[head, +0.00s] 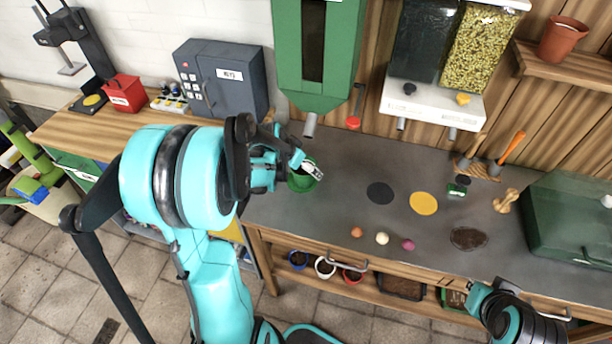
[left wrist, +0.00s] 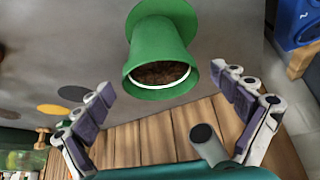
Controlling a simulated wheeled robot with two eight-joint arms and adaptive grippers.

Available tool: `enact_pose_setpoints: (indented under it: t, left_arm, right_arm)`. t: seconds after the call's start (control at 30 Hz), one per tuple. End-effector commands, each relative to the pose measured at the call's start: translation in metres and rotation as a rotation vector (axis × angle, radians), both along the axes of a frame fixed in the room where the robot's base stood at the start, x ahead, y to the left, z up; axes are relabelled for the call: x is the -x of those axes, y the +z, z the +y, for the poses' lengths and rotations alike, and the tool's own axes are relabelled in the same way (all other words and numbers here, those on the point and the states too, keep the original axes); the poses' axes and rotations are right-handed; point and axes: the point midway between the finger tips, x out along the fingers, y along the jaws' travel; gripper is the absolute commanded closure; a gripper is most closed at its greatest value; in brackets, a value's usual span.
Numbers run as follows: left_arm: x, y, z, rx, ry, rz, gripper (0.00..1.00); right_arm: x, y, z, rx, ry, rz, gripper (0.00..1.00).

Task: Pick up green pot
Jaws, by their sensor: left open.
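The green pot (head: 300,182) stands on the grey worktop, partly hidden behind my left gripper in the head view. In the left wrist view the green pot (left wrist: 160,62) shows whole, with dark soil inside and a white ring under its rim. My left gripper (head: 312,170) is open, and in the left wrist view its two fingers (left wrist: 165,88) lie to either side of the pot's rim, apart from it. My right arm shows at the bottom right of the head view, but its fingertips cannot be made out.
A green dispenser (head: 318,60) with a spout (head: 310,125) hangs just above and behind the pot. Black (head: 380,193) and yellow (head: 423,203) discs and small balls (head: 382,238) lie to the right. A grey key box (head: 222,78) stands to the left.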

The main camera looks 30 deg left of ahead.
Motion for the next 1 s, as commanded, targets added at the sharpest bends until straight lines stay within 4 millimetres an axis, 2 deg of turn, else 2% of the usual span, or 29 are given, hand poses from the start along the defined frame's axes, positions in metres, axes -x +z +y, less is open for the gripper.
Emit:
enact_pose_setpoints:
  t: [0.03,0.1,0.37,0.47,0.6,1.0]
  left_arm:
    - [-0.0038,-0.0094,-0.0011,0.0,-0.001,0.0,0.04]
    - [-0.007,-0.0142,-0.0015,0.0,0.0,0.0,0.04]
    - [-0.0087,-0.0157,-0.0017,0.0,0.0,0.0,0.04]
    - [-0.0087,-0.0156,-0.0018,-0.001,0.0,0.0,0.25]
    - [-0.0086,-0.0156,-0.0018,-0.001,0.0,0.0,0.62]
    - [-0.0084,-0.0115,-0.0018,0.0,0.0,0.001,0.63]
  right_arm:
    - [0.0,-0.0054,0.0,0.0,0.0,0.0,1.0]
    - [0.0,-0.0072,0.0,0.0,0.0,0.0,1.0]
    - [-0.0001,-0.0066,-0.0001,0.0,0.0,0.0,1.0]
    - [-0.0001,-0.0066,-0.0001,0.0,0.0,0.0,1.0]
    - [-0.0001,-0.0067,-0.0001,0.0,0.0,0.0,1.0]
    - [0.0,-0.0047,-0.0001,0.0,0.0,0.0,1.0]
